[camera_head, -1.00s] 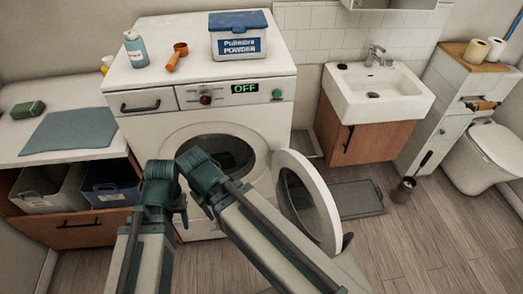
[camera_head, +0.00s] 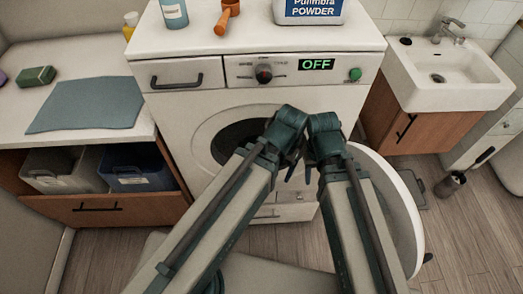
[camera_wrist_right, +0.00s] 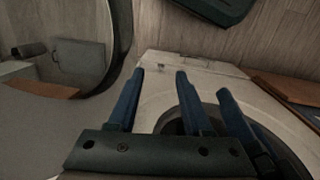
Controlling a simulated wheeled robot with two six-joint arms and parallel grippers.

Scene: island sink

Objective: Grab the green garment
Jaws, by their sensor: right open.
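I cannot make out a green garment in either view now. The washing machine (camera_head: 180,110) has its round door (camera_head: 405,215) swung open to the right. Its dark drum opening (camera_head: 232,138) is partly hidden behind my arms, and its contents are too dark to tell. My right gripper (camera_head: 308,172) is in front of the machine, right of the opening. In the right wrist view it (camera_wrist_right: 160,72) is open and empty, close to the machine's front. My left arm ends at a wrist (camera_head: 288,118) beside the right one; its jaws are mostly hidden.
A grey-blue cloth (camera_head: 88,104) and a green sponge (camera_head: 36,76) lie on the left counter, above two bins (camera_head: 62,168) (camera_head: 135,168). A bottle (camera_head: 173,12), an orange scoop (camera_head: 226,18) and a powder box (camera_head: 308,10) stand on the machine. A sink (camera_head: 455,75) is at right.

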